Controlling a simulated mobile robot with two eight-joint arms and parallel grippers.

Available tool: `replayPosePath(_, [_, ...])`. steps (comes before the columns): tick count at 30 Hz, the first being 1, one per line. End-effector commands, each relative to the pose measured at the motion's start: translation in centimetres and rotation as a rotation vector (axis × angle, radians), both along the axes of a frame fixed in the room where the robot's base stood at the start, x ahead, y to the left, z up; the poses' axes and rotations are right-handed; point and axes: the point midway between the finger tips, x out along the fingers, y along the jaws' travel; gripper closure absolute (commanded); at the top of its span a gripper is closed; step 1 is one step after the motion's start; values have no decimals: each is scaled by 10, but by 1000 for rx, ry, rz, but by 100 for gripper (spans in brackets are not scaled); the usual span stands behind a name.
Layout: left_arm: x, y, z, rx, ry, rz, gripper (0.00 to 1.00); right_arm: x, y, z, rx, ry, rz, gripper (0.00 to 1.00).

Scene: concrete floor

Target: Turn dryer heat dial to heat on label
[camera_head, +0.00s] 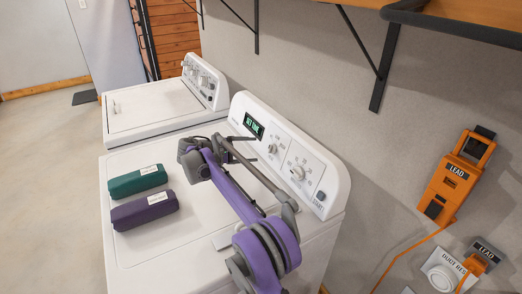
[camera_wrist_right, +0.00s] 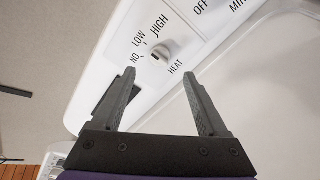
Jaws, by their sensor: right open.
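The heat dial is a small round knob on the dryer's (camera_head: 120,235) sloped control panel. It shows in the head view (camera_head: 272,148) and in the right wrist view (camera_wrist_right: 160,52). Labels NO, LOW, HIGH and HEAT surround it in the wrist view. A dark mark shows on the knob's face, but its exact pointing is unclear. My right gripper (camera_head: 252,148) is open and empty, with its fingers toward the panel. In the wrist view (camera_wrist_right: 159,75) the dial lies beyond and between the fingertips, apart from them. My left gripper is out of view.
A larger timer dial (camera_head: 298,173) and a lit green display (camera_head: 253,125) flank the heat dial. Green (camera_head: 137,181) and purple (camera_head: 145,209) bundles lie on the dryer top. A washer (camera_head: 150,112) stands behind. A bracketed shelf (camera_head: 465,30) overhangs the right.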

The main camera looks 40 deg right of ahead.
Motion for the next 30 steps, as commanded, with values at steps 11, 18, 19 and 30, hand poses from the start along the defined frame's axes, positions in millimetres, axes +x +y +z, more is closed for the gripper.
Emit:
replayPosePath(11, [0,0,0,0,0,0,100,1,29,11,-1,-1,-1,24])
replayPosePath(18, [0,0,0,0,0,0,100,1,29,11,-1,-1,-1,24])
replayPosePath(19, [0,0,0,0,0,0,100,1,29,11,-1,-1,-1,24])
replayPosePath(30, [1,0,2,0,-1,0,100,-15,37,17,79,-40,13,24])
